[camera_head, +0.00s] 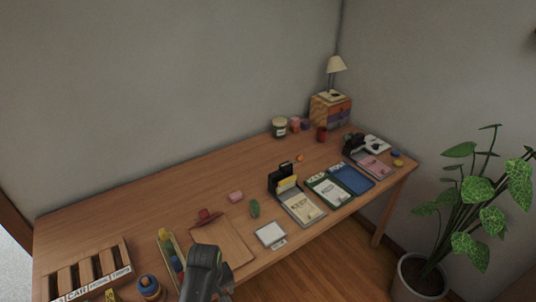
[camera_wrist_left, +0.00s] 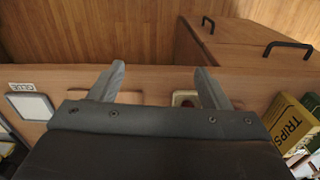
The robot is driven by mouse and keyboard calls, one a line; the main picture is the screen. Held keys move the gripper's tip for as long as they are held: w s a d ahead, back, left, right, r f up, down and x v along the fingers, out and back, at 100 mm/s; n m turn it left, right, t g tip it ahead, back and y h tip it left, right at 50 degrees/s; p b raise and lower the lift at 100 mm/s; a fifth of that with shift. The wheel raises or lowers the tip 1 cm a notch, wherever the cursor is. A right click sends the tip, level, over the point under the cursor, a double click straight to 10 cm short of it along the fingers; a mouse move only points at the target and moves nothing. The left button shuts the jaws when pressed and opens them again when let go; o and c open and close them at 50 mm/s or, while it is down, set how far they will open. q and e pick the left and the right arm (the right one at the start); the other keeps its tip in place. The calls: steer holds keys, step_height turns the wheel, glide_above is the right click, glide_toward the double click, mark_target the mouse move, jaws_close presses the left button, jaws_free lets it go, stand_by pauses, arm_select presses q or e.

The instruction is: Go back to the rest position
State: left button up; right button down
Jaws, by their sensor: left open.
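My left gripper (camera_wrist_left: 161,85) shows in the left wrist view with its two grey fingers apart and nothing between them. Beyond the fingers are a wooden edge and the floor (camera_wrist_left: 100,30). In the head view a dark part of my arm rises from the bottom edge, left of centre, in front of the desk (camera_head: 130,205); the fingertips cannot be made out there. My right gripper is in neither view.
On the desk are a wooden slotted rack (camera_head: 88,270), a tan board (camera_head: 225,243), a white square pad (camera_head: 270,234) and several notebooks. A potted plant (camera_head: 425,275) stands right. The desk's back left is clear.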

arm_select(q)
steer(key=s+a+f+m+b, duration=0.1)
steer(key=s+a+f, duration=0.1)
steer(key=s+f, duration=0.45)
steer(key=s+a+f+m+b, duration=0.1)
steer(key=s+a+f+b, duration=0.15)
steer(key=f, duration=0.75)
steer(key=s+a+f+m, duration=0.1)
steer(key=s+a+f, duration=0.2)
steer(key=s+f, duration=0.35)
steer(key=s+a+f+m+b, duration=0.1)
steer(key=s+a+f, duration=0.1)
steer(key=s+f, duration=0.2)
steer(key=s+a+f+b, duration=0.1)
steer(key=s+a+f, duration=0.2)
steer(key=s, duration=0.7)
steer(key=s+a+f+m+t+b, duration=0.1)
steer(key=s+a+f, duration=0.2)
steer(key=s+f, duration=0.3)
steer(key=shift+s+a+f+m+y, duration=0.3)
steer(key=shift+s+f+y, duration=0.1)
steer(key=shift+s, duration=0.6)
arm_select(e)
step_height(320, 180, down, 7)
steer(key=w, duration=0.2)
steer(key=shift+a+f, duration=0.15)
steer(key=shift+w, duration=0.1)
